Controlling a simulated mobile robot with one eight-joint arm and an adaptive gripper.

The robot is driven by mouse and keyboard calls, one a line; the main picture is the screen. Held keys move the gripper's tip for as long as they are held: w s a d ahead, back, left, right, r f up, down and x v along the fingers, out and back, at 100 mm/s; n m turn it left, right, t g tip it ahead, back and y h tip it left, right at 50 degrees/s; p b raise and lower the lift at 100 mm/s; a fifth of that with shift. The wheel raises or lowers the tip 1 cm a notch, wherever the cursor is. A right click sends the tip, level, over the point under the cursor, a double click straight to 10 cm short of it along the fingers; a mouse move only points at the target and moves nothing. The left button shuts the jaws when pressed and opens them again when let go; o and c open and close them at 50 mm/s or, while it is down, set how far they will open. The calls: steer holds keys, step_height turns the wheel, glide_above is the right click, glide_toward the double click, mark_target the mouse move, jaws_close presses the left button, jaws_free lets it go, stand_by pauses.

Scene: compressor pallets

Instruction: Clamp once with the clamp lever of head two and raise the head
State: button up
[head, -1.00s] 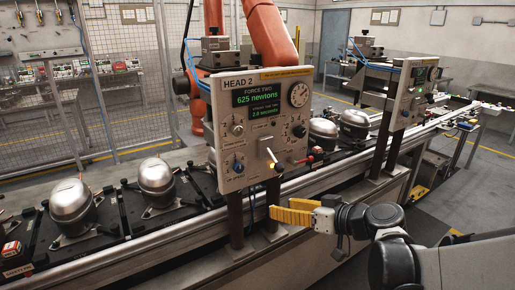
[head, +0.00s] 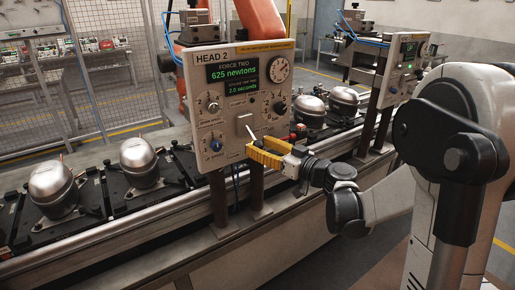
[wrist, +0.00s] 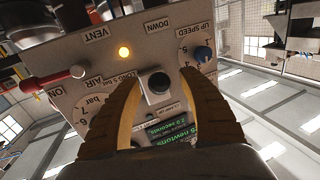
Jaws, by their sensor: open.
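The Head 2 panel (head: 232,95) stands upright on two dark posts, its display (head: 232,72) reading force two, 625 newtons. My gripper (head: 262,152) is at the panel's lower right with yellow fingers. In the wrist view, my open gripper (wrist: 133,105) has a finger on each side of a black knob (wrist: 157,83), which looks like the lever's end seen head-on. Whether either finger touches it I cannot tell.
An amber lamp (wrist: 124,52) glows near the fingers. A red handle (wrist: 62,77) by the air label and a blue up-speed knob (wrist: 202,53) flank them. Silver compressors (head: 139,161) stand on black pallets along the line. A second panel (head: 400,70) is behind at right.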

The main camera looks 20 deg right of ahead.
steer(key=shift+w+a, duration=0.25)
steer(key=shift+w, duration=0.1)
jaws_close()
